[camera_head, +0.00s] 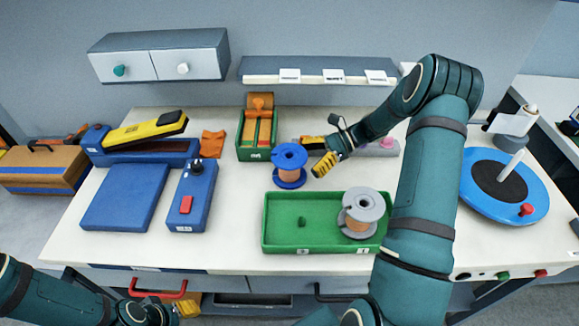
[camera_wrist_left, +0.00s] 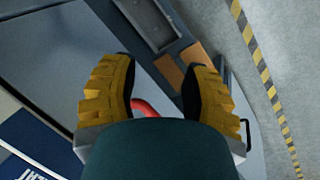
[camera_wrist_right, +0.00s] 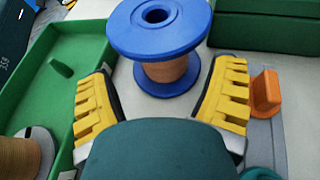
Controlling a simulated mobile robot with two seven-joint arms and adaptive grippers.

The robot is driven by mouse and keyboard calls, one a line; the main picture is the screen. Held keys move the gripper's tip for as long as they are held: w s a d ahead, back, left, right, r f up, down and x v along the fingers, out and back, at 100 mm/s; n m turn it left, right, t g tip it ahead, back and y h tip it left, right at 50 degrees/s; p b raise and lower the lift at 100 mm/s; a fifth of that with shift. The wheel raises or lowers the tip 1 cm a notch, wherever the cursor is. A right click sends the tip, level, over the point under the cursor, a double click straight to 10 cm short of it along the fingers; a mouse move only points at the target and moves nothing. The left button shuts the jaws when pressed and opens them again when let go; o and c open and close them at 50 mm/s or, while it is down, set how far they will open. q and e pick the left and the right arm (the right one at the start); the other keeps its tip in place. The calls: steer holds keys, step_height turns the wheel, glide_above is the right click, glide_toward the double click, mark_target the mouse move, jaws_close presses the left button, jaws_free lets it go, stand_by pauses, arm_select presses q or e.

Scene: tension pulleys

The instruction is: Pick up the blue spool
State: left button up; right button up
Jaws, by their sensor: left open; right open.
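The blue spool (camera_head: 290,165), with copper-coloured winding, stands upright on the white table behind the green tray. My right gripper (camera_head: 318,157) is open just to the right of the spool in the head view. In the right wrist view the blue spool (camera_wrist_right: 160,40) stands ahead of and between the open yellow fingers of the right gripper (camera_wrist_right: 162,95), not clasped. My left gripper (camera_wrist_left: 155,85) is open and empty in the left wrist view, low in front of the table. In the head view only part of the left arm shows at the bottom left.
A green tray (camera_head: 285,245) in front holds a grey spool (camera_head: 362,212) at its right end. A green bin (camera_head: 244,148) stands behind the blue spool. Blue devices lie to the left, a round blue turntable (camera_head: 535,195) to the right. A shelf (camera_head: 318,70) hangs on the wall.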

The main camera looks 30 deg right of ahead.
mark_target(293, 165)
steer(key=shift+b+x, duration=0.5)
steer(key=shift+x, duration=2.15)
steer(key=shift+w+d, duration=0.15)
steer(key=shift+w, duration=0.05)
steer(key=c, duration=1.1)
